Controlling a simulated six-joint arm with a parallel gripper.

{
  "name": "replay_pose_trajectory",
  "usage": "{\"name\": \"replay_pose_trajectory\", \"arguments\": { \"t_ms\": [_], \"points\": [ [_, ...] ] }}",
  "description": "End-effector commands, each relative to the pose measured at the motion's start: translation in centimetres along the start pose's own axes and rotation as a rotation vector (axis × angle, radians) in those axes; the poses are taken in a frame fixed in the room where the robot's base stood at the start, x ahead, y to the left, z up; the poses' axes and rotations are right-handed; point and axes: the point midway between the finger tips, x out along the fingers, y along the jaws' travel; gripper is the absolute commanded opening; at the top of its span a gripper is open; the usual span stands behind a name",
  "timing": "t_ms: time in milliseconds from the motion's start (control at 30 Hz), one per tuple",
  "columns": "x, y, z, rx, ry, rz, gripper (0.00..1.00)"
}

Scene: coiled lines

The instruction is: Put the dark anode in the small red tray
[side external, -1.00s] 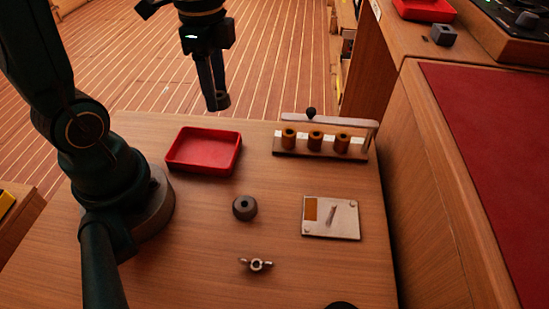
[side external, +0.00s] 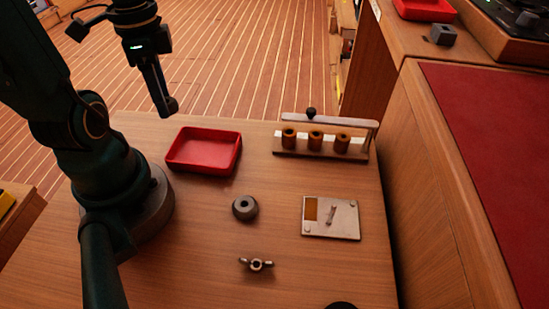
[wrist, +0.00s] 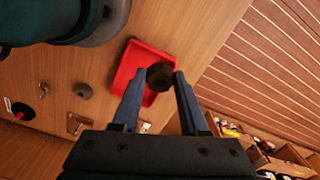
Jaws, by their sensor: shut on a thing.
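My gripper (side external: 165,106) is raised beyond the far left part of the table, behind the small red tray (side external: 203,151). It is shut on the dark anode (side external: 171,103), a dark round piece. In the wrist view the anode (wrist: 159,76) sits between my two fingertips (wrist: 160,80). It overlaps the right part of the red tray (wrist: 127,76) in that picture, but the side view shows it apart from the tray and higher. The tray stands on the table and looks empty; part of it is hidden in the wrist view.
A grey round piece with a hole (side external: 245,208), a wing nut (side external: 256,265) and a metal plate (side external: 345,222) lie nearer on the table. A rack (side external: 292,153) with several brown cylinders stands right of the tray. Another red tray (side external: 425,9) is on the right bench.

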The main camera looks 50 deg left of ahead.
Motion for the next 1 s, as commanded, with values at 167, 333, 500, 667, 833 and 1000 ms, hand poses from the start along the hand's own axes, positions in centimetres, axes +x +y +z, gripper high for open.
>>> {"name": "replay_pose_trajectory", "arguments": {
  "t_ms": [167,333,500,667,833,1000],
  "points": [
    [1.6,1.4,-2.2,0.011,-0.002,0.004,0.0],
    [3.0,2.6,-4.3,0.011,-0.003,0.004,0.0],
    [4.4,3.8,-6.2,0.01,-0.003,0.003,0.0],
    [5.2,4.4,-7.4,0.004,-0.001,0.0,0.0],
    [6.0,4.6,-7.5,-0.001,-0.003,0.002,0.0],
    [8.2,4.6,-7.5,-0.001,-0.005,0.004,0.0]
  ]
}}
